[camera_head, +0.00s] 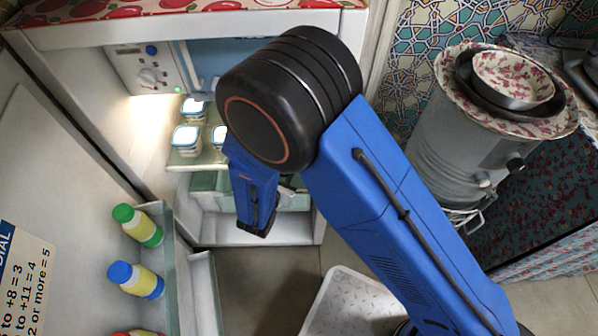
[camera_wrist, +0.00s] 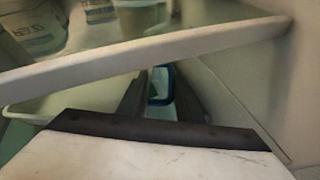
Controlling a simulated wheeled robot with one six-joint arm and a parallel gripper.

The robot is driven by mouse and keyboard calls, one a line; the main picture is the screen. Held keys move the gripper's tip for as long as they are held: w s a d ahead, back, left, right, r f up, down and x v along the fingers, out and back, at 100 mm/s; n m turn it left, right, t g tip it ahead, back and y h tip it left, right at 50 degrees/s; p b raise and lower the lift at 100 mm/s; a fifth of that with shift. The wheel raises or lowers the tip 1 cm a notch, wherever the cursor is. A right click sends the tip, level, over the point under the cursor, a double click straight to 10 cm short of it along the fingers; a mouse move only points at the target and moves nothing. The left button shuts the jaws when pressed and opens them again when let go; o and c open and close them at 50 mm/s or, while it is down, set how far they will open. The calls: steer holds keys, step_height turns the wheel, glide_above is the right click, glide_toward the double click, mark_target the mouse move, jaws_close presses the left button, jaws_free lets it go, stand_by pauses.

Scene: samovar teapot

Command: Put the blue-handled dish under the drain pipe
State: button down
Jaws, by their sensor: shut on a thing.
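My gripper (camera_wrist: 159,78) shows in the wrist view as two dark fingers on either side of a small blue loop-shaped handle (camera_wrist: 169,80). It is shut on this handle. The rest of the dish cannot be made out clearly. In the head view my blue arm reaches into the open fridge, in front of the lower shelves, and hides the dish and fingertips. A grey metal urn (camera_head: 447,140) stands at the right, with small fittings low on its side. I cannot tell which part is the drain pipe.
A fridge shelf edge (camera_wrist: 150,58) crosses just above the fingers in the wrist view. White blue-lidded tubs (camera_head: 187,140) stand on the shelf. The open door at left holds a green-capped bottle (camera_head: 137,225) and a blue-capped bottle (camera_head: 135,279). A white stool (camera_head: 352,305) stands below.

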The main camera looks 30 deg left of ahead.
steer(key=w, duration=0.1)
steer(key=w+d+f, duration=0.1)
steer(key=w, duration=0.1)
steer(key=w+d+f, duration=0.1)
steer(key=shift+w+d, duration=0.25)
steer(key=shift+w, duration=0.15)
steer(key=shift+w+d+f, duration=0.1)
steer(key=shift+f, duration=1.15)
steer(key=shift+w+d+f, duration=0.1)
steer(key=shift+f, duration=1.1)
steer(key=shift+f, duration=0.15)
steer(key=c, duration=1.5)
jaws_free()
steer(key=shift+c, duration=0.2)
steer(key=shift+s+r, duration=0.2)
steer(key=v, duration=1.1)
steer(key=shift+s+r, duration=0.15)
steer(key=shift+s, duration=0.1)
